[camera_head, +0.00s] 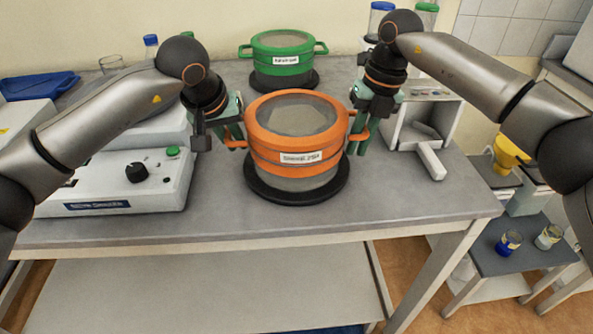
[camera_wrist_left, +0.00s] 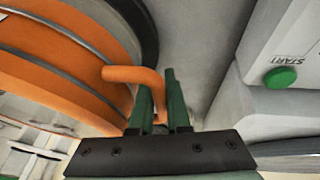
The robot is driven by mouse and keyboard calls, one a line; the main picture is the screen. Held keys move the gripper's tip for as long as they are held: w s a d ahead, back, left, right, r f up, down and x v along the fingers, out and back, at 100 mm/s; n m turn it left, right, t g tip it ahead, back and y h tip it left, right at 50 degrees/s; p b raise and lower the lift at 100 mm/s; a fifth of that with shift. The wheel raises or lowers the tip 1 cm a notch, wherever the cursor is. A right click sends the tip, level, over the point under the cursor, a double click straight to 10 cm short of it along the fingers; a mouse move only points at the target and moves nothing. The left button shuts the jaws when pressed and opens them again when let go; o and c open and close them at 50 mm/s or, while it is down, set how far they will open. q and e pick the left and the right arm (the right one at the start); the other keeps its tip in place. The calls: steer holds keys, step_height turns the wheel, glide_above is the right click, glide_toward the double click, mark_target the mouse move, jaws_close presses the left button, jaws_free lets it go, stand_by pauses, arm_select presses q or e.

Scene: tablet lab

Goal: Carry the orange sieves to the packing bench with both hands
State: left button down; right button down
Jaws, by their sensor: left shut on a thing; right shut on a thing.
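The orange sieves (camera_head: 297,130) are a stack with a mesh top, two side handles and a white label. They stand upright over a round black base (camera_head: 262,190) on the grey table. My left gripper (camera_head: 232,136) is shut on the left handle; the left wrist view shows its green fingers (camera_wrist_left: 160,105) around the bent orange handle (camera_wrist_left: 130,74). My right gripper (camera_head: 358,138) is shut on the right handle, partly hidden by its fingers. I cannot tell whether the stack still touches the base. I cannot tell which surface is the packing bench.
A green sieve stack (camera_head: 283,60) stands on another black base behind. A white machine (camera_head: 120,180) with a black knob is close on the left. A white open box (camera_head: 425,125) is at right. A lower side table (camera_head: 515,265) holds two small jars. The table's front strip is clear.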

arm_select(q)
steer(key=c, duration=0.9)
jaws_free()
arm_select(e)
steer(key=c, duration=0.9)
jaws_free()
arm_select(q)
steer(key=shift+s+r, duration=0.2)
steer(key=shift+r, duration=0.35)
steer(key=v, duration=0.7)
steer(key=shift+a, duration=0.1)
arm_select(e)
steer(key=shift+r, duration=0.15)
steer(key=r, duration=0.3)
steer(key=d+r, duration=0.1)
steer(key=r, duration=0.3)
steer(key=d+r, duration=0.1)
steer(key=r, duration=0.3)
steer(key=shift+w+d+r, duration=0.1)
steer(key=shift+r, duration=0.15)
